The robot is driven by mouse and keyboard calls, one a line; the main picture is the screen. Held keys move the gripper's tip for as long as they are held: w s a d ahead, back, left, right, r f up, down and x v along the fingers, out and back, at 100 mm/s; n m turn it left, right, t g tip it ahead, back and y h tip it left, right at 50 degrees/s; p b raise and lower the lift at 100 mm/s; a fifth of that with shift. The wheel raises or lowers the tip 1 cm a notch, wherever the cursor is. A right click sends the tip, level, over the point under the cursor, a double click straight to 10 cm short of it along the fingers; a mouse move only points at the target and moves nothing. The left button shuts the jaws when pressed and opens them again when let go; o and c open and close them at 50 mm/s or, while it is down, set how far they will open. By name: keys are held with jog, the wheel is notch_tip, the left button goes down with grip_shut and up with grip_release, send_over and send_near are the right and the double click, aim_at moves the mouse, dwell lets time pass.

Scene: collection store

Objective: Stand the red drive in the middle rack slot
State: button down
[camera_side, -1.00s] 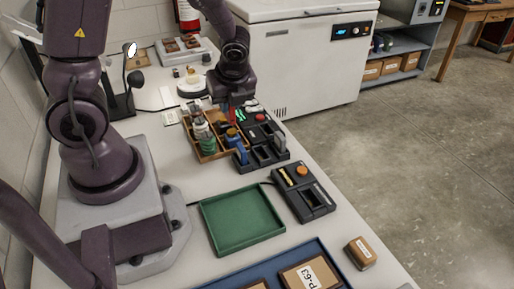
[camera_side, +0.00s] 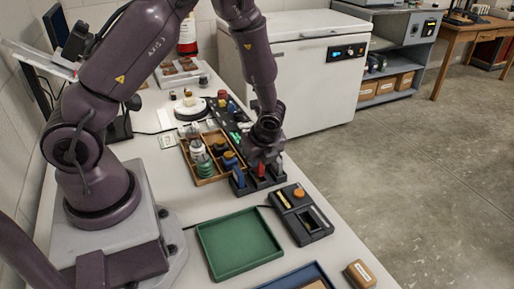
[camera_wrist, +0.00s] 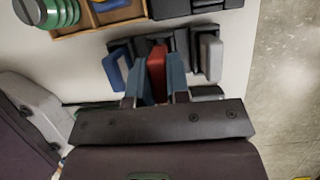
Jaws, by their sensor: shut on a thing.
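The red drive (camera_wrist: 157,68) is upright between the two fingers of my gripper (camera_wrist: 157,85), which are shut on it. In the side view the red drive (camera_side: 261,170) shows just below my gripper (camera_side: 263,160), at the middle of the dark rack (camera_side: 256,185). A blue drive (camera_side: 238,178) stands in the rack's left slot and a grey drive (camera_wrist: 211,56) in its right slot. The red drive is between them, over or in the middle slot. Its lower end is hidden, so I cannot tell whether it touches the slot floor.
A wooden divided tray (camera_side: 207,180) with a green-ringed jar (camera_side: 200,160) stands close to the rack's left. A dark device with an orange knob (camera_side: 301,213) is in front, near the table edge. The green tray (camera_side: 238,246) is empty.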

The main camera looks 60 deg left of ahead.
jog(key=shift+f, duration=0.95)
jog(key=shift+f, duration=0.55)
dwell(0.7)
jog(key=c, duration=1.4)
grip_release()
jog(key=shift+v, duration=5.45)
